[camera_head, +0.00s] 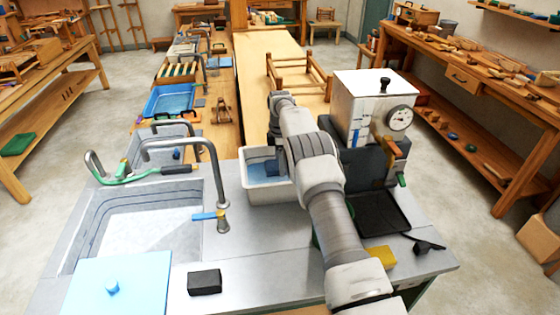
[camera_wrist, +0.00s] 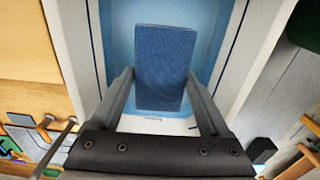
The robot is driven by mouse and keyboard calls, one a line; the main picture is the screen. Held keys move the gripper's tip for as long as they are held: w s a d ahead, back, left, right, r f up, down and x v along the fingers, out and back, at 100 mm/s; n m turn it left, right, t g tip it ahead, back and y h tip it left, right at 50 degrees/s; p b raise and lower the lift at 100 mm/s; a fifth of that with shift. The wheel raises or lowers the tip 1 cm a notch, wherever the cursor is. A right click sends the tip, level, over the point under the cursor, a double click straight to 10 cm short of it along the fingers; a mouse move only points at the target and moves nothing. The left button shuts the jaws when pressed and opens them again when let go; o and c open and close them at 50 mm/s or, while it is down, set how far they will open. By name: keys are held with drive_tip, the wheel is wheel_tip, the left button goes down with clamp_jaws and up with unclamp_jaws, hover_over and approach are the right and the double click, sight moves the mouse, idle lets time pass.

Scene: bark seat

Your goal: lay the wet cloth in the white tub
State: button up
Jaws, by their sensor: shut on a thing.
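The wet cloth shows in the wrist view as a folded dark blue rectangle (camera_wrist: 166,50). My gripper (camera_wrist: 160,78) has a finger on each side of it and is shut on it. The white tub (camera_head: 275,190) stands on the grey counter right of the tap in the head view, with blue inside. In the wrist view the tub's pale wall (camera_wrist: 70,45) and blue inside surround the cloth. The cloth is over or within the tub's opening; I cannot tell whether it touches the bottom. My arm hides part of the tub in the head view.
A sink (camera_head: 140,215) with a curved tap (camera_head: 215,170) lies to the left. A white boiler with a gauge (camera_head: 399,118) stands to the right, close to my arm. A black block (camera_head: 205,282) and a blue board (camera_head: 118,287) lie in front.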

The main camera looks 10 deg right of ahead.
drive_tip(key=o, duration=1.2)
